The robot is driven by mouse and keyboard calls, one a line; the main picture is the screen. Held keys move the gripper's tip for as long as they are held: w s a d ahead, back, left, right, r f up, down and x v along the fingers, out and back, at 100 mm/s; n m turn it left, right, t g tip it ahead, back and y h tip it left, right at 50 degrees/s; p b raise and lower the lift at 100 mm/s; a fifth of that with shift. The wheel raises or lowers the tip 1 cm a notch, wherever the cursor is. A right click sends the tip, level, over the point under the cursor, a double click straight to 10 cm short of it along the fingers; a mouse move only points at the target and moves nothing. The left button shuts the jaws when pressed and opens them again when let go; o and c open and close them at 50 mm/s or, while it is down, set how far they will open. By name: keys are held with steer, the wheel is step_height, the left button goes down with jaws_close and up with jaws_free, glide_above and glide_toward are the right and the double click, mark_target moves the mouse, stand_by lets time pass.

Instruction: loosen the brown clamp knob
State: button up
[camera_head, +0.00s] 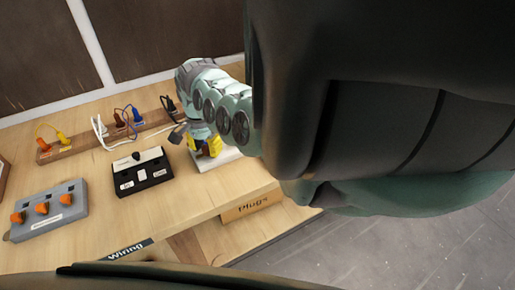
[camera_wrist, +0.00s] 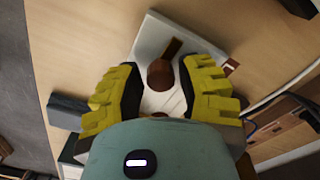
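A round brown knob (camera_wrist: 160,74) shows in the wrist view on a white base plate (camera_wrist: 155,38), with a short brown bar (camera_wrist: 172,47) just beside it. My gripper (camera_wrist: 157,88) is open, its yellow, black-padded fingers on either side of the knob with visible gaps. I cannot tell how far the fingertips are above the plate. Another brown piece (camera_wrist: 232,65) is partly hidden behind the right finger. In the head view my gripper (camera_head: 208,148) points down over the white plate (camera_head: 226,158); the knob is hidden there.
A dark grey block (camera_wrist: 68,112) lies beside the plate. A black-and-white switch box (camera_head: 142,172), a grey box with orange knobs (camera_head: 48,208) and a wooden strip with plugs and cables (camera_head: 75,147) stand to the left.

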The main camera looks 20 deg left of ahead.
jaws_close()
steer(key=shift+n, duration=0.3)
steer(key=n, duration=0.3)
steer(key=shift+w+d+n, duration=0.15)
steer(key=shift+n, duration=0.15)
steer(key=n, duration=0.2)
steer(key=shift+n, duration=0.4)
steer(key=n+b, duration=0.2)
steer(key=n, duration=0.2)
steer(key=shift+f+n, duration=0.15)
steer(key=shift+n, duration=0.15)
steer(key=n+b, duration=0.2)
steer(key=n, duration=0.1)
steer(key=shift+n+b, duration=0.75)
steer(key=shift+n, duration=1.15)
